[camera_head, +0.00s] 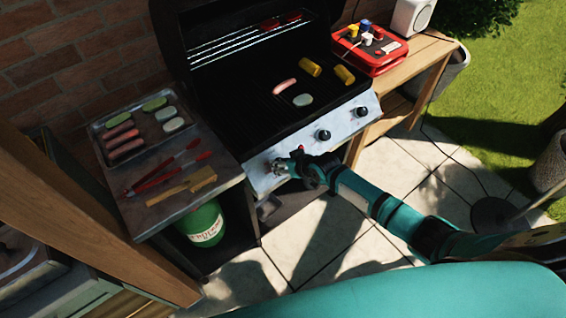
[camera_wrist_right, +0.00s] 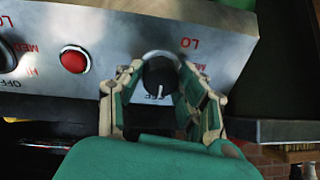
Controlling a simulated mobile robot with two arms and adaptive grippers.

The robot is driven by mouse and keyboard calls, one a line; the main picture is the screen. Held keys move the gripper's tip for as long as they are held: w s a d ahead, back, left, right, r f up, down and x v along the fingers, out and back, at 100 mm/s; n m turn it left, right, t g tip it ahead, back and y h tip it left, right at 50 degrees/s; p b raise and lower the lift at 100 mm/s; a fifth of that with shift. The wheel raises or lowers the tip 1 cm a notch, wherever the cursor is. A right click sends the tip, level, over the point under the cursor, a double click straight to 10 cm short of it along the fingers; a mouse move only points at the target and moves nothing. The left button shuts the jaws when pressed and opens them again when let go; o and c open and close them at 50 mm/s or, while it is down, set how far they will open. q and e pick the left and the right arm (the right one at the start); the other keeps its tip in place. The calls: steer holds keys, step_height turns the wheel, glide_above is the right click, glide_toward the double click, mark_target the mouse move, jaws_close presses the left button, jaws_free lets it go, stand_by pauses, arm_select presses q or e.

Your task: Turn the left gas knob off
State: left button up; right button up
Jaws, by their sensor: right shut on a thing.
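The left gas knob (camera_wrist_right: 160,74) is dark and round, on the grill's metal front panel (camera_head: 340,128). In the right wrist view, which shows the panel upside down, its white mark points at the OFF label. My right gripper (camera_head: 281,166) reaches it from the right in the head view and covers most of it there. In the wrist view the fingers of my right gripper (camera_wrist_right: 162,70) are closed on the knob from both sides. My left gripper is not in view.
A middle knob (camera_head: 323,135) and a right knob (camera_head: 361,112) sit further along the panel. A red button (camera_wrist_right: 74,60) is beside the held knob. A side shelf with tongs (camera_head: 160,178) and a food tray (camera_head: 118,153) stands left; a green gas bottle (camera_head: 203,224) is below.

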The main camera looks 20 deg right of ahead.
stand_by(0.3)
steer(key=o, duration=1.2)
steer(key=shift+c, duration=0.2)
steer(key=shift+s, duration=0.1)
steer(key=v, duration=1.2)
steer(key=shift+a, duration=0.1)
